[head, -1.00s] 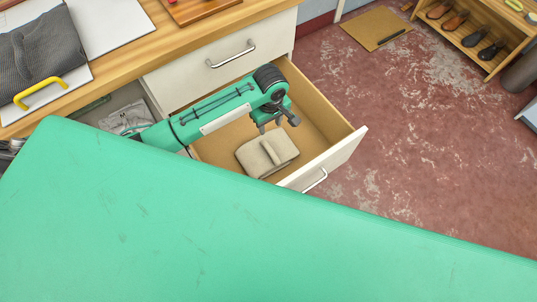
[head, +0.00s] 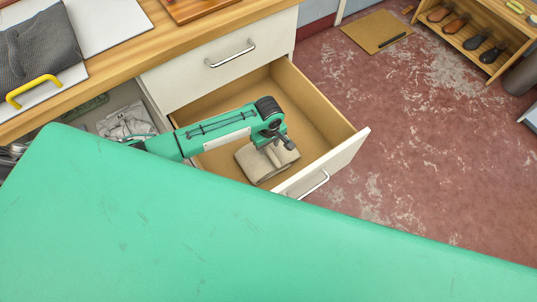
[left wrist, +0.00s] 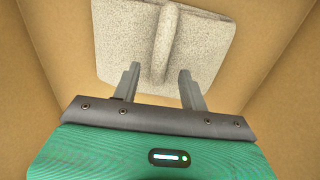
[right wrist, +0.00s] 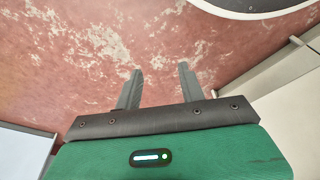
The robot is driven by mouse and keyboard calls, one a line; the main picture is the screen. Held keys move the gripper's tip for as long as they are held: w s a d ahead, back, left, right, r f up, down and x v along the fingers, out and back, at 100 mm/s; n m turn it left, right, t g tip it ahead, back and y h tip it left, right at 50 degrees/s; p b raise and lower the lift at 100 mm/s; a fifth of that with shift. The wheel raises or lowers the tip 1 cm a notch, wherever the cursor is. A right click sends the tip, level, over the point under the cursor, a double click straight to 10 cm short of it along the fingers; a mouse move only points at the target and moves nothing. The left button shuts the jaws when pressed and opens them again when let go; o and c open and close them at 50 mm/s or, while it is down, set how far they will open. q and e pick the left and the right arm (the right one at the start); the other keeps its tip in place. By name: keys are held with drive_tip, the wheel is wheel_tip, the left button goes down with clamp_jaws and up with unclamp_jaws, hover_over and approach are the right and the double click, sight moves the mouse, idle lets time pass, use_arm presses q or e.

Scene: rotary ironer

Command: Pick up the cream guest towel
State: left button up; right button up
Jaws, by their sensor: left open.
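The cream guest towel (head: 262,165) lies folded in the open drawer, with a raised fold along its middle. It also shows in the left wrist view (left wrist: 205,48). My left gripper (head: 280,143) is over the towel inside the drawer, pointing down, and partly hides it. In the left wrist view its open fingers (left wrist: 158,74) are spread to either side of the line of the raised fold, with nothing held. I cannot tell whether they touch the cloth. My right gripper (right wrist: 160,69) shows only in the right wrist view, open and empty above the red floor.
The drawer's wooden walls (head: 318,108) and white front (head: 335,165) surround the towel. A closed drawer (head: 205,65) sits above, under the wooden counter (head: 115,70). A shoe shelf (head: 480,30) stands at the back right.

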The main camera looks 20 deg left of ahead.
use_arm(q)
wheel_tip(320, 180, down, 2)
drive_tip(key=shift+f, duration=0.1)
clamp_jaws()
idle(0.4)
